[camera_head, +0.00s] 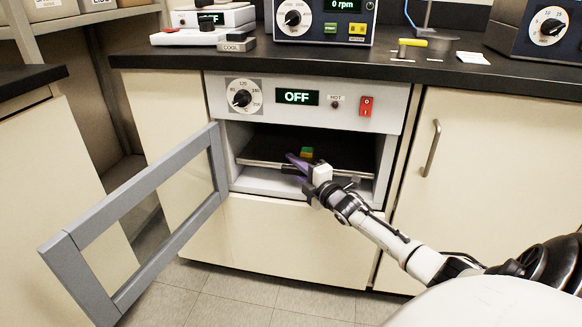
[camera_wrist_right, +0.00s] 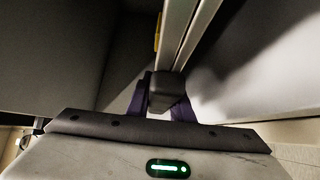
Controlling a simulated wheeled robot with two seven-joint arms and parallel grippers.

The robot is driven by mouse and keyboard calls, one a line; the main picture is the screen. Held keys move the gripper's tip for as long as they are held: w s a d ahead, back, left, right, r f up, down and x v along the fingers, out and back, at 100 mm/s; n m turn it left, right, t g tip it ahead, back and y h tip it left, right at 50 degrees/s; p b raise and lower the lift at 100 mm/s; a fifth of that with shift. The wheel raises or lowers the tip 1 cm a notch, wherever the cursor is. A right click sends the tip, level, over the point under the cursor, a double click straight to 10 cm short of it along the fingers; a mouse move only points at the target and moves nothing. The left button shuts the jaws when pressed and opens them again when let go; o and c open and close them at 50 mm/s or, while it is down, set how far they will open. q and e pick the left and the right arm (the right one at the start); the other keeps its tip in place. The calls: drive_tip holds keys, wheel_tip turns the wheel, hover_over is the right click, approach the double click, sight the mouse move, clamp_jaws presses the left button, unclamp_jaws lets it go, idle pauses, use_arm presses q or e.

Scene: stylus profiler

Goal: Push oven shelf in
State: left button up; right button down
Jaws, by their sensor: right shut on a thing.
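The oven (camera_head: 300,95) sits under the counter with its framed grey door (camera_head: 150,180) swung open to the left. The dark oven shelf (camera_head: 262,150) is inside the cavity, level, with its front edge near the opening. My right gripper (camera_head: 294,165) is at the shelf's front, its purple fingers shut. In the right wrist view the fingers close around a dark block-like handle (camera_wrist_right: 166,92) at the shelf's pale front edge (camera_wrist_right: 185,45). The gripper hides part of that edge in the head view. My left gripper is not in view.
A small green and yellow block (camera_head: 307,152) rests on the shelf. The oven panel display (camera_head: 297,97) reads OFF, with a dial (camera_head: 242,98) and red switch (camera_head: 366,106). Instruments stand on the black counter (camera_head: 440,70) above. The floor (camera_head: 240,300) in front is clear.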

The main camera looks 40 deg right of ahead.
drive_tip(key=shift+d+r, duration=0.25)
drive_tip(key=shift+d, duration=0.05)
drive_tip(key=c, duration=1.7)
unclamp_jaws()
drive_tip(key=shift+w+f, duration=0.1)
drive_tip(key=shift+c, duration=0.2)
drive_tip(key=shift+o, duration=0.9)
drive_tip(key=shift+a+f, duration=0.1)
